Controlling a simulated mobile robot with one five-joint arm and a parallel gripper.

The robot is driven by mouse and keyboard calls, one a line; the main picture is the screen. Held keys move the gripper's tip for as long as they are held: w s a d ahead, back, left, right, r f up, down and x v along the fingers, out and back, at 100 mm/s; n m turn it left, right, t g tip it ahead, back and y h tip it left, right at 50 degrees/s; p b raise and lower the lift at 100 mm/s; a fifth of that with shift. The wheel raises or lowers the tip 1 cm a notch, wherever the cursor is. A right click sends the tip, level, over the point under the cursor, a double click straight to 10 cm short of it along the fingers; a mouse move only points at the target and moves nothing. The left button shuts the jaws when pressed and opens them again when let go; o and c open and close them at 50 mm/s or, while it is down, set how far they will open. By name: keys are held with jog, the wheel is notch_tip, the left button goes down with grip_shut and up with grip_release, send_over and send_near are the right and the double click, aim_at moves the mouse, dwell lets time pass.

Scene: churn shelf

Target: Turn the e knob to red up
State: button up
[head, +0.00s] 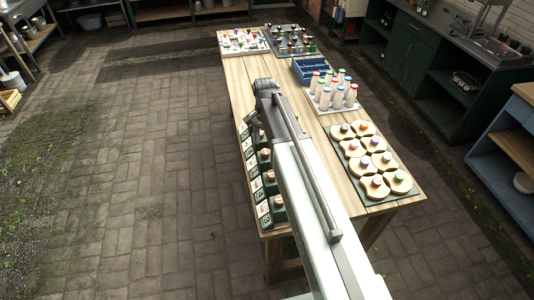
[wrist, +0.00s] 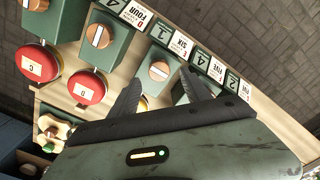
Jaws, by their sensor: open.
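The knob between my fingertips (wrist: 158,71) in the wrist view is an orange round face with a pale bar, on a green box. Its letter is hidden, but it follows the ones beside discs C and D, so it may be e. No red mark shows on it. My gripper (wrist: 160,78) is open, its dark fingers apart on either side of this knob. I cannot tell whether they touch it. A yellow part (wrist: 142,103) shows just below, mostly hidden by my gripper. Another knob box (wrist: 183,92) is partly hidden behind the right finger.
Red discs labelled D (wrist: 88,87) and C (wrist: 38,63) lie left of my gripper. Number cards (wrist: 183,44) line the table edge. In the head view, a bottle tray (head: 337,94), a blue crate (head: 308,68) and a tray of round pieces (head: 377,163) stand right of my arm.

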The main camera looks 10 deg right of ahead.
aim_at(266, 151)
notch_tip(266, 151, down, 4)
jog(key=b, duration=0.2)
jog(key=shift+f+b, duration=0.15)
jog(key=shift+b, duration=0.25)
grip_shut()
jog(key=shift+d, duration=0.1)
